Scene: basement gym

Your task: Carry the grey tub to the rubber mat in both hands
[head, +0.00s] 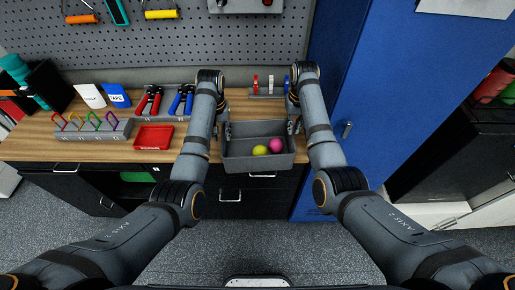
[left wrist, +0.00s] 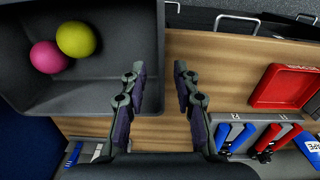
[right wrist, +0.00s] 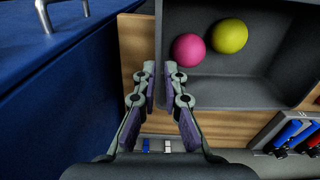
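The grey tub (head: 238,163) stands at the front of the wooden counter, with a yellow ball (head: 260,150) and a pink ball (head: 276,145) inside. My left gripper (head: 228,130) is at its left side. In the left wrist view the fingers (left wrist: 160,70) are open on either side of the tub wall, with gaps visible. My right gripper (head: 293,127) is at the right side. In the right wrist view its fingers (right wrist: 160,70) are close together around the other wall and appear shut on it. I cannot make out a rubber mat.
A red tray (head: 153,137), red and blue pliers (head: 165,102) and a grey rack with coloured loops (head: 92,130) stand left on the counter (head: 30,145). A blue cabinet (head: 375,90) rises close to my right arm. The floor in front is clear.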

